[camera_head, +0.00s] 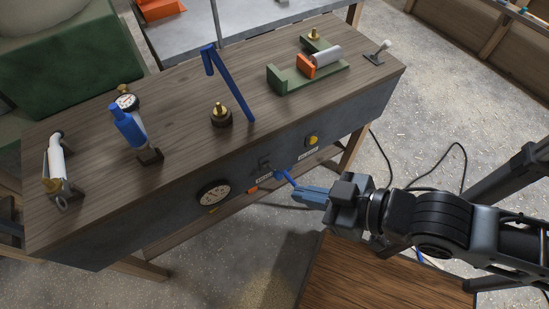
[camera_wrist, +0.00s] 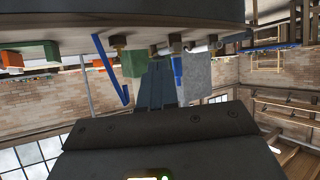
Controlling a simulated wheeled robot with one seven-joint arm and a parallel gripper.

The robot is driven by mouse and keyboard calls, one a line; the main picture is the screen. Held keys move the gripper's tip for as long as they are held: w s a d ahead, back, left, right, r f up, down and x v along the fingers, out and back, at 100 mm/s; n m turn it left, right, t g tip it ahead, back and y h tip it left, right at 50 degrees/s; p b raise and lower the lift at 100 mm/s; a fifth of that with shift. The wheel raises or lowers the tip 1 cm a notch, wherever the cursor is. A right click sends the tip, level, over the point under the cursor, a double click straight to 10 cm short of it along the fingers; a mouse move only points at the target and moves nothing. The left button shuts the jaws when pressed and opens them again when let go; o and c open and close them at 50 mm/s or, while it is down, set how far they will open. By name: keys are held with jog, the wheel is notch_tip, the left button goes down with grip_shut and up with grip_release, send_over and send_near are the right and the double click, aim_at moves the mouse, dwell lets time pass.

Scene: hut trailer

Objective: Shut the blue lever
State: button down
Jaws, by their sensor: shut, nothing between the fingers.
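A small blue lever (camera_head: 285,177) sticks out from the dark front panel of the workbench, below the wooden top. My gripper (camera_head: 299,194) is shut and empty, with its blue-grey fingers beside the lever's free end. I cannot tell whether they touch. A long blue bar with a hooked end (camera_head: 232,88) rises from the bench top; it also shows in the wrist view (camera_wrist: 108,70), left of my shut fingers (camera_wrist: 157,70). That view looks upside down, and I cannot make out the small lever in it.
The bench top (camera_head: 180,90) holds a blue fitting with a gauge (camera_head: 130,125), a white-handled valve (camera_head: 57,160), a brass fitting (camera_head: 220,115) and a green vise (camera_head: 308,75). The panel has a gauge (camera_head: 213,193) and a yellow knob (camera_head: 312,140). Cables lie on the floor at right.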

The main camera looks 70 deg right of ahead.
jog(key=w+d+f+m+g+h, duration=0.2)
jog(key=w+d+f+g, duration=0.3)
jog(key=w+d+f, duration=0.3)
jog(key=r+m+g+y, duration=0.1)
jog(key=m+g, duration=0.3)
jog(key=g, duration=0.2)
send_over(275, 171)
jog(key=w, duration=0.1)
jog(key=shift+w+a+r+g+y, duration=0.2)
jog(key=shift+w+r+g, duration=0.05)
jog(key=shift+r, duration=0.25)
jog(key=shift+w+a+r+g+y, duration=0.15)
jog(key=shift+w+r+g+y, duration=0.1)
jog(key=shift+r, duration=0.25)
jog(key=shift+f, duration=0.15)
jog(key=shift+s+d+f+b, duration=0.1)
jog(key=shift+s+f+b, duration=0.3)
jog(key=shift+f, duration=1.8)
jog(key=shift+s+d+f+b, duration=0.1)
jog(key=shift+s+f+b, duration=0.3)
jog(key=shift+f, duration=1.75)
jog(key=shift+s+f+b, duration=0.2)
jog(key=shift+f+b, duration=0.35)
jog(key=shift+f, duration=1.65)
jog(key=shift+f, duration=0.1)
